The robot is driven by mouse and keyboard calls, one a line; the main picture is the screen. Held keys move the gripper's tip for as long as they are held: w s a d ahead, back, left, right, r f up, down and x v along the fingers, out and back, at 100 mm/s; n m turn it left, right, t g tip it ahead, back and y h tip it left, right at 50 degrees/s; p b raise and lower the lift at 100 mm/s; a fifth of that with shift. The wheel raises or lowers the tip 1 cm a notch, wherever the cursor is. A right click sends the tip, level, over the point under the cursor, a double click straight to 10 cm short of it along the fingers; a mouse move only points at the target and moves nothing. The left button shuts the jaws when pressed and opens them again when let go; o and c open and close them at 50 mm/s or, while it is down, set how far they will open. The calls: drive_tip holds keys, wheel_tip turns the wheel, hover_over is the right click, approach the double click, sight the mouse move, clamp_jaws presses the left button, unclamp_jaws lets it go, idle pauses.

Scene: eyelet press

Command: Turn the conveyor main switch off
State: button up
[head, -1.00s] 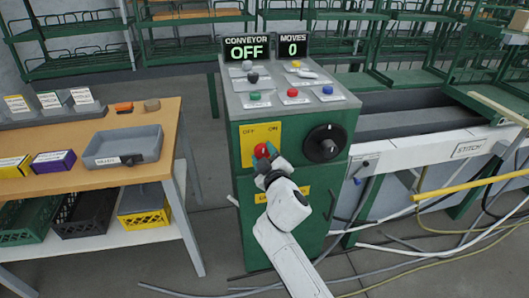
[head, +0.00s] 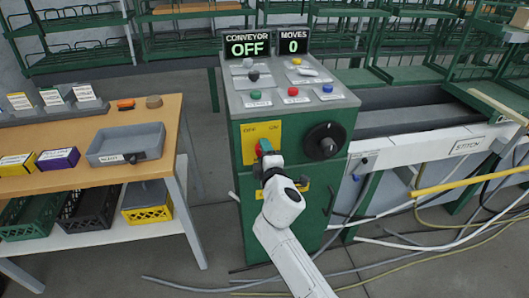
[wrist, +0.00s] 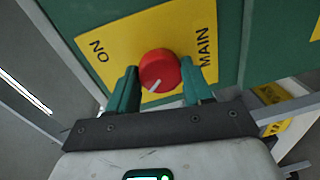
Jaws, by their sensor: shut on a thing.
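The conveyor main switch is a round red knob (wrist: 158,71) with a white pointer line, on a yellow plate (wrist: 112,44) marked ON and MAIN in the wrist view. The pointer line slants to the lower left there. In the head view the red knob (head: 264,146) is mostly hidden behind my gripper (head: 268,159), with OFF at the plate's upper left and ON at its upper right. My gripper's green fingers (wrist: 160,76) are on either side of the knob, shut on it. The conveyor display (head: 248,46) reads OFF.
A large black dial (head: 326,141) sits right of the plate. Coloured buttons (head: 292,91) are on the cabinet's top, below a MOVES display (head: 293,44) reading 0. A wooden table (head: 85,170) with a grey tray (head: 125,159) stands left. Cables (head: 400,245) lie on the floor.

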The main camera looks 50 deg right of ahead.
drive_tip(key=shift+a+f, duration=0.1)
idle(0.5)
drive_tip(key=o, duration=1)
drive_tip(key=v, duration=1)
drive_tip(key=shift+s+a, duration=0.2)
drive_tip(key=shift+s, duration=0.1)
